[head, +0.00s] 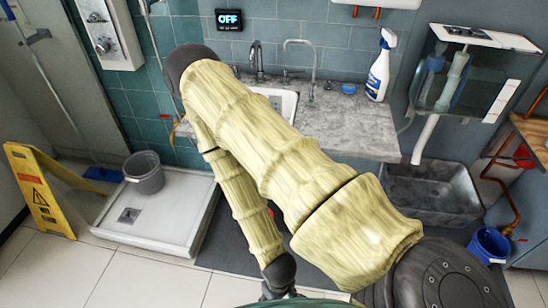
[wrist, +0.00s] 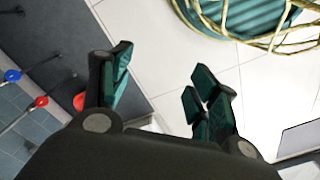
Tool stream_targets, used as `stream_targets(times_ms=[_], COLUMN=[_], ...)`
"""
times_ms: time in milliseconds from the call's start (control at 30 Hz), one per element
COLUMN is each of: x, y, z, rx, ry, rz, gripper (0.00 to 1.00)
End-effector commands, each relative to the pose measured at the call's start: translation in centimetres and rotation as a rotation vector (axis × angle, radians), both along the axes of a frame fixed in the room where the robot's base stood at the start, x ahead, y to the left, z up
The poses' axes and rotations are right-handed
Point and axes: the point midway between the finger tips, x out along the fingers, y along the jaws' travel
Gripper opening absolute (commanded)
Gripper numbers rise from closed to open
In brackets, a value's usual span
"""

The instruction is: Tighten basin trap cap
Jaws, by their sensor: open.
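The basin trap cap cannot be made out in either view. The white basin (head: 287,101) is set in the grey stone counter (head: 350,126) at the back, partly covered by my arm. The space under the basin is mostly hidden by my arm in the head view. My gripper (wrist: 160,80) is open in the wrist view, with nothing between its dark teal fingers. Light floor tiles show beyond the fingers. In the head view my gripper is largely hidden at the bottom edge, low in front of the counter.
A shower tray (head: 150,230) with a grey bucket (head: 144,172) and a yellow wet-floor sign (head: 40,190) stand left. A grey trough (head: 430,190) and blue bucket (head: 489,244) stand right. A spray bottle (head: 379,68) is on the counter. Blue (wrist: 12,75) and red (wrist: 41,101) handles show in the wrist view.

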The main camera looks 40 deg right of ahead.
Motion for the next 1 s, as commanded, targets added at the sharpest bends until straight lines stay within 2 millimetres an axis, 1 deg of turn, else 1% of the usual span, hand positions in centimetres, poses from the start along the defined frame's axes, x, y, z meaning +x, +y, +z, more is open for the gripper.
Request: stream_targets(times_ms=[33, 67, 167, 200, 267, 400, 467, 600, 767, 867, 967, 1000], x=[0.0, 0.1, -0.2, -0.5, -0.8, -1.3, -1.4, -1.1, 0.4, 2.2, 4.5, 5.6], y=[0.0, 0.0, -0.3, -0.5, -1.0, -2.8, -3.9, -6.8, -10.9, -13.7, -16.5, -17.6], z=[-1.6, -2.4, -5.6, -7.0, -9.0, -13.3, -14.9, -18.6, -22.3, -24.4, -26.2, -26.8], rx=[0.007, 0.012, 0.033, 0.040, 0.048, 0.044, 0.034, -0.013, -0.104, -0.182, -0.276, -0.317], ry=[0.014, 0.026, 0.084, 0.114, 0.159, 0.270, 0.318, 0.431, 0.553, 0.625, 0.692, 0.717], rz=[0.021, 0.042, 0.118, 0.152, 0.209, 0.352, 0.416, 0.572, 0.756, 0.868, 0.980, 1.024], gripper=[0.63, 0.63, 0.63, 0.63, 0.63, 0.63, 0.63, 0.63, 0.63, 0.63, 0.63, 0.63])
